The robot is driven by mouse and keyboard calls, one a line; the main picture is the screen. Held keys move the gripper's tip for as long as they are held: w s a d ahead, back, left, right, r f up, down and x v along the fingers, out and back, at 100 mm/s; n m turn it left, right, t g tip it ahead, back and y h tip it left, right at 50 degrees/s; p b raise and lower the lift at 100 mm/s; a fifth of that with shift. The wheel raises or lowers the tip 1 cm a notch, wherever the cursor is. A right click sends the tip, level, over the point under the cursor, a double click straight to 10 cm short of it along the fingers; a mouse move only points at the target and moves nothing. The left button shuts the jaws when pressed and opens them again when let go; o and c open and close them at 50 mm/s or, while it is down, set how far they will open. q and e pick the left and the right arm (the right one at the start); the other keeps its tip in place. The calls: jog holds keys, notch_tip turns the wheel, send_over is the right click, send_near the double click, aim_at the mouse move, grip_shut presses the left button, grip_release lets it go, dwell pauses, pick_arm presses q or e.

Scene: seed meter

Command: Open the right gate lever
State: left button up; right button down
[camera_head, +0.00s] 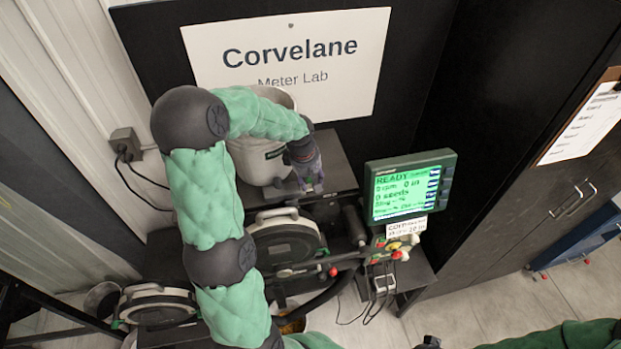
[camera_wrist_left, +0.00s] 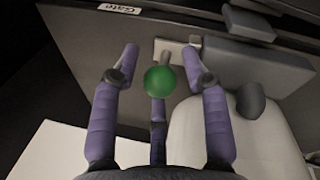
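A green ball knob (camera_wrist_left: 159,81) on a short grey stem shows in the left wrist view, below a light metal plate (camera_wrist_left: 176,48). In the head view my left gripper (camera_head: 308,176) is beside the white hopper (camera_head: 258,158), and the knob is hidden. Only part of my right arm shows at bottom right.
A green-lit display (camera_head: 408,190) stands right of the hopper. Round seed meter housings (camera_head: 284,242) sit below the hopper. A bar with red knobs (camera_head: 335,271) runs below the display. A Corvelane sign (camera_head: 290,62) hangs behind. A dark cabinet (camera_head: 500,170) stands at right.

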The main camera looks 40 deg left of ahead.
pick_arm(q)
grip_shut()
jog(key=shift+w+d+f+b, duration=0.1)
jog(key=shift+w+d+b, duration=0.4)
jog(key=shift+w+d, duration=0.25)
jog(key=shift+w+d+b, duration=0.45)
jog(key=shift+w+d, duration=0.1)
jog(key=shift+w, duration=0.3)
jog(key=shift+w+d, duration=0.1)
jog(key=shift+o, duration=2)
grip_release()
jog(key=shift+s+a, duration=0.25)
jog(key=shift+w, duration=0.1)
jog(key=shift+d, duration=0.1)
notch_tip(320, 180, up, 12)
jog(key=s, duration=0.2)
jog(key=shift+s+f, duration=0.1)
